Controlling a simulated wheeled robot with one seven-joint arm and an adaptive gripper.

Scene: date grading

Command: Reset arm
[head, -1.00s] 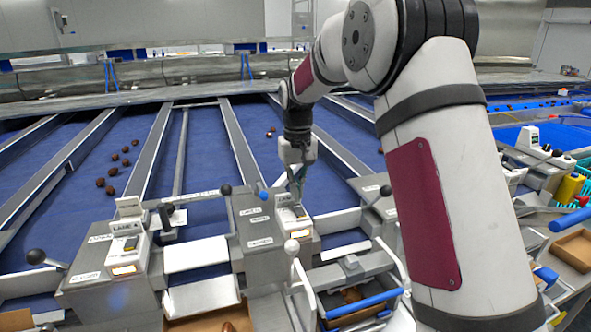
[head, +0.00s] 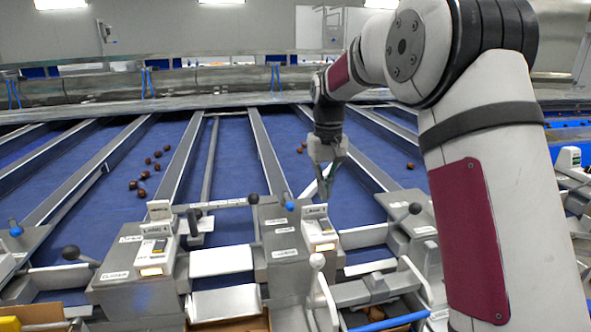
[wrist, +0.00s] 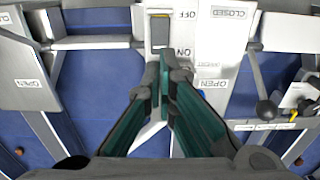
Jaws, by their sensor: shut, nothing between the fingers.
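My gripper (head: 327,172) hangs from my arm over the blue conveyor lanes, just behind the right-hand grey switch box (head: 318,228). Its fingers point down. In the wrist view the two green fingertips (wrist: 166,75) are together with nothing between them. A rocker switch (wrist: 160,32) with ON and OFF labels lies just beyond the fingertips in that view. Whether the fingertips touch the switch box cannot be told.
Several brown dates (head: 142,183) lie on a blue lane (head: 105,205) at left. Levers with black knobs (head: 71,253) and a white-knobbed lever (head: 317,262) stand up along the front. A second switch box (head: 155,247) stands at left. A blue-handled bin (head: 390,322) is at bottom right.

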